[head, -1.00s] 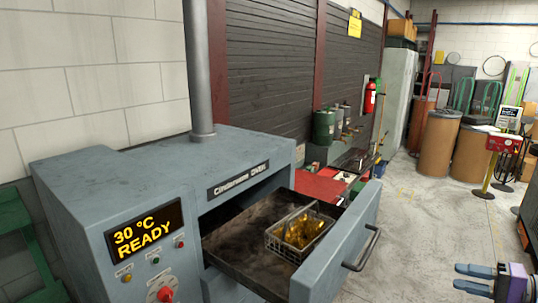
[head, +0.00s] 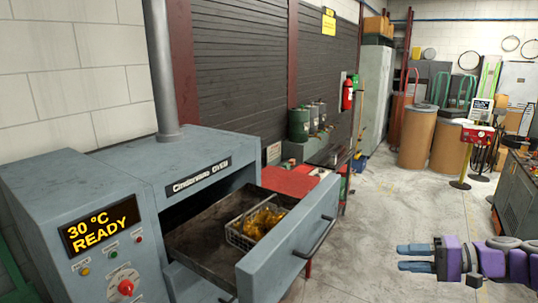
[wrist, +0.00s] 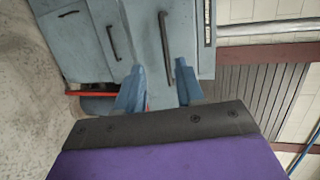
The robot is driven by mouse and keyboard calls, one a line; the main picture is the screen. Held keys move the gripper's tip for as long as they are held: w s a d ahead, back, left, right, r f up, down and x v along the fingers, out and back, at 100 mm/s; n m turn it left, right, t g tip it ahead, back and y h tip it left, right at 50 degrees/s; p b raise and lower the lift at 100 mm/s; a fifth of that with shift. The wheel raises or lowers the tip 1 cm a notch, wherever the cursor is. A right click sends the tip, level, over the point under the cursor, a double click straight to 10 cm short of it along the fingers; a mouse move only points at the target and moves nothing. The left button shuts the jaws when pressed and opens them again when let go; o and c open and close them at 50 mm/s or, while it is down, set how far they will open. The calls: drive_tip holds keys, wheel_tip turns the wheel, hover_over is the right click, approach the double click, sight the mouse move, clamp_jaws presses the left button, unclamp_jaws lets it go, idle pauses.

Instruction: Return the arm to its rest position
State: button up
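My gripper (head: 416,258) is at the lower right in the head view, with its two fingers apart and nothing between them. It points left toward the oven drawer and is clear of it. In the wrist view my gripper (wrist: 158,85) also shows open and empty, with the grey oven front beyond the fingertips. My purple arm (head: 485,260) reaches in from the right edge, roughly level.
The grey oven (head: 105,190) reads "30 °C READY". Its drawer (head: 300,250) is pulled out and holds a wire basket (head: 238,238) of brass-coloured parts. Brown drums (head: 417,137) and a red control stand (head: 474,137) are farther back. The floor between is clear.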

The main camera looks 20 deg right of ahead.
drive_tip(key=w+a+r+n+g+h, duration=0.1)
drive_tip(key=a+n+g, duration=0.3)
drive_tip(key=a, duration=1.1)
drive_tip(key=a+r+n+g, duration=0.2)
drive_tip(key=a+g, duration=0.3)
drive_tip(key=a, duration=1.1)
drive_tip(key=s+a+f+n+g+h, duration=0.1)
drive_tip(key=s+a+f+g+h, duration=0.1)
drive_tip(key=s+a+f+h, duration=0.45)
drive_tip(key=s+a+f+n+g+h, duration=0.1)
drive_tip(key=s+a, duration=0.2)
drive_tip(key=s, duration=0.6)
drive_tip(key=s+d+f+h, duration=0.3)
drive_tip(key=s+f, duration=0.1)
drive_tip(key=s, duration=0.2)
drive_tip(key=shift+s+d+n, duration=0.25)
drive_tip(key=shift+d+n, duration=0.05)
drive_tip(key=shift+d, duration=0.05)
